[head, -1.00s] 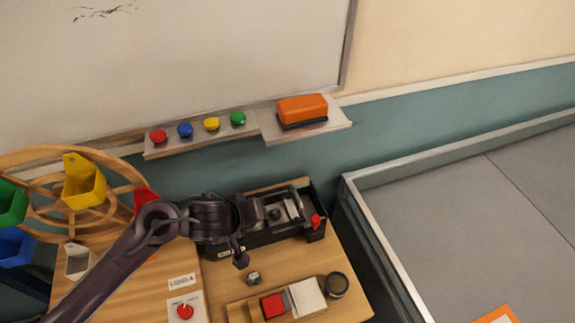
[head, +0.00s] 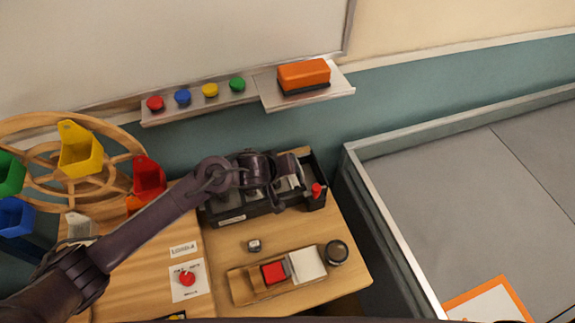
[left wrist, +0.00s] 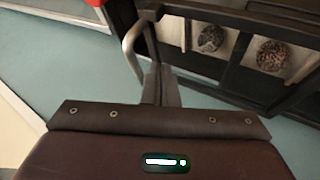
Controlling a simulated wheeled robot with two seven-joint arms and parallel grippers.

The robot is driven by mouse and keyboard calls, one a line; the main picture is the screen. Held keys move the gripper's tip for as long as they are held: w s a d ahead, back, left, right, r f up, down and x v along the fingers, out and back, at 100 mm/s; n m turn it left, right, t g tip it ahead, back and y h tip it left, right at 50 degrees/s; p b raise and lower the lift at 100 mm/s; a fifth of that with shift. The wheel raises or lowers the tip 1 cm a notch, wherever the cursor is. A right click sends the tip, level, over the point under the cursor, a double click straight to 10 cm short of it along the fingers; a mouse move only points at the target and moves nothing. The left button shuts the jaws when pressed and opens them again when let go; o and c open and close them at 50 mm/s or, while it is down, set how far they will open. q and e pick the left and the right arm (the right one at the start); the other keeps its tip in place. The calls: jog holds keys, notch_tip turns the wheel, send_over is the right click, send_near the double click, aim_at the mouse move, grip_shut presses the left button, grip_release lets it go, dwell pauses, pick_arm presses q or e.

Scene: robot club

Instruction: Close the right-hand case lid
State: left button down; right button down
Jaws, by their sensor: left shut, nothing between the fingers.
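The black case (head: 232,214) stands at the back of the wooden table, with a red knob (head: 317,189) at its right end. My left arm reaches across it from the left and hides much of its middle and its lid. My left gripper (left wrist: 160,85) is shut and empty. In the left wrist view its fingertips are beside a bent metal handle (left wrist: 131,48) on a black frame (left wrist: 205,75); whether they touch is unclear. Two dark round pieces (left wrist: 274,54) show in pale compartments beyond the frame. The lid's angle cannot be told. My right gripper is not in view.
A wooden tray (head: 240,289) with a red block and a dark round jar (head: 337,252) are at the table's front. A wheel with coloured bins (head: 80,150) stands left. A shelf (head: 262,95) with an orange eraser is above. A walled grey field (head: 440,190) lies right.

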pick_arm(q)
jog(key=shift+w+d+r, duration=0.1)
jog(key=shift+w+d, duration=0.05)
jog(key=shift+d, duration=0.3)
jog(key=w+d, duration=0.2)
jog(key=d, duration=0.5)
jog(key=shift+b, duration=0.3)
jog(key=shift+r, duration=0.1)
jog(key=shift+a, duration=0.1)
